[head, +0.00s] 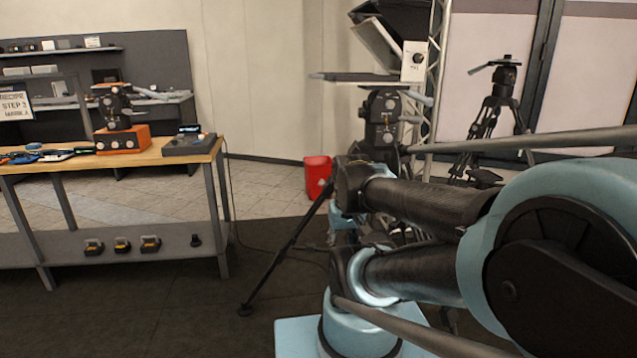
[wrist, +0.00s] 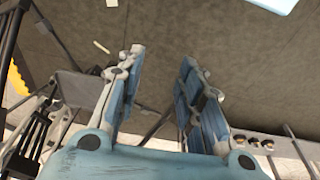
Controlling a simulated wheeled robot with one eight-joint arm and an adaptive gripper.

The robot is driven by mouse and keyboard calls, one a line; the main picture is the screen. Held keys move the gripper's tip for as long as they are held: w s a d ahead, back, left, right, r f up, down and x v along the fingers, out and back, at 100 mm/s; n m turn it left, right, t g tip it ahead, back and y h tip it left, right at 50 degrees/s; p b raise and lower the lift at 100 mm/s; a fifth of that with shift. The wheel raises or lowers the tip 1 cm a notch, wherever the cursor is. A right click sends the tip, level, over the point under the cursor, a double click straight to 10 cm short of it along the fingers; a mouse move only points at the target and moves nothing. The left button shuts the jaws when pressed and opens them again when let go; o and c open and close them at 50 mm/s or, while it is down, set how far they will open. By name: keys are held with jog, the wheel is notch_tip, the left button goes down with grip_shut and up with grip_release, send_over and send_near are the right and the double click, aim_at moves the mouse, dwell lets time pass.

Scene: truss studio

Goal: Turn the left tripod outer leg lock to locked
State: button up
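The tripod (head: 384,130) with the camera rig on top stands in the centre of the head view, partly behind my arm. Its left leg (head: 290,240) slants down to a foot on the dark floor at the left. I cannot make out the outer leg lock or its setting; my arm covers much of the lower tripod. In the wrist view my gripper (wrist: 162,57) is open, with nothing between its fingers. Dark floor shows beyond the fingertips. Black struts (wrist: 32,138) show at the left of the wrist view; I cannot tell whether they are this tripod's legs.
A workbench (head: 185,152) with an orange box (head: 122,139) and a lower shelf (head: 70,247) stands at left. A red can (head: 318,177) is behind the left leg. A second tripod (head: 492,115) stands at the back right. The floor between bench and left leg is mostly clear, with a cable.

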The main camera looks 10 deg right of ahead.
jog(key=shift+o, duration=0.6)
jog(key=shift+s+d+r, duration=0.1)
jog(key=shift+s+r, duration=0.15)
jog(key=shift+r, duration=0.5)
notch_tip(320, 180, up, 15)
jog(key=n+g+h, duration=0.1)
jog(key=n+h, duration=0.4)
jog(key=n, duration=0.7)
send_over(322, 183)
jog(key=a, duration=0.9)
jog(key=x, duration=1.6)
jog(key=shift+w+d+r, duration=0.1)
jog(key=shift+d, duration=0.3)
